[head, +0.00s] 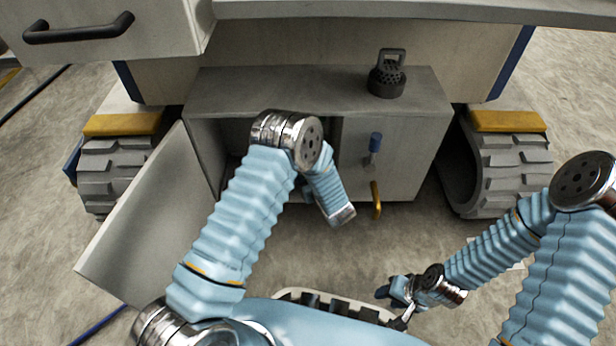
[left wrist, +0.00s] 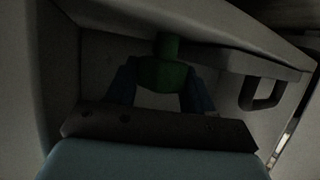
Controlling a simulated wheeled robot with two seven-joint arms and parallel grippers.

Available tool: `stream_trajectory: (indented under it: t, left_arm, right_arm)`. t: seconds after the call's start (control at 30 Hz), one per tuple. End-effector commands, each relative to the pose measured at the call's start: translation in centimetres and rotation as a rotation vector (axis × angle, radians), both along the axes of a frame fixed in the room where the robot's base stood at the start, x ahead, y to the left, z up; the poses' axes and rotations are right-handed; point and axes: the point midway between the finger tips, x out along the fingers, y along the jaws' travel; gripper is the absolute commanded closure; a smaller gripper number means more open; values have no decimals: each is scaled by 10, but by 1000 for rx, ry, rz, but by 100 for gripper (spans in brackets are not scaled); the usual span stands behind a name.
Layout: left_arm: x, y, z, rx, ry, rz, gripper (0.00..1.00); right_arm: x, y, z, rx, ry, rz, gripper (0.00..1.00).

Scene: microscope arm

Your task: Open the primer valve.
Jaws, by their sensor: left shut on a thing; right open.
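My left gripper (left wrist: 162,90) shows in the left wrist view as two dark blue fingers, one on each side of a green part (left wrist: 165,74). It is shut on this part in a dim grey enclosure. In the head view my left arm hides that gripper. A blue-handled lever (head: 375,142) is on the grey cabinet front, with a yellow bent pipe (head: 376,200) below it. I cannot tell which part is the primer valve. My right gripper (head: 394,302) is low in the head view, open, away from the cabinet.
The grey cabinet (head: 300,92) has its left door (head: 140,215) swung open. A black strainer (head: 387,75) stands on top. A drawer with a black handle (head: 78,28) juts out at upper left. Tracks (head: 508,165) flank the cabinet. Concrete floor lies in front.

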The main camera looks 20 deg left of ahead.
Motion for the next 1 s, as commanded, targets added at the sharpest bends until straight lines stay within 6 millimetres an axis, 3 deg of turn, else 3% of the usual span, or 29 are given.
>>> stream_trajectory:
  t: [0.27, 0.3, 0.43, 0.77, 1.0]
  left_arm:
    - [1, 2, 1, 3, -4, 4, 78]
    - [1, 2, 1, 3, -4, 4, 45]
    - [0, 2, 1, 1, -3, 4, 27]
    - [-3, -2, 2, 1, 1, 0, 27]
    - [-34, -29, 22, 1, 2, -4, 27]
  right_arm:
    - [0, 0, 0, 0, 0, 0, 57]
    - [0, 0, 0, 0, 0, 0, 57]
    - [0, 0, 0, 0, 0, 0, 57]
    - [0, 0, 2, 0, 0, 0, 57]
    - [-1, 0, 14, 0, 2, 2, 57]
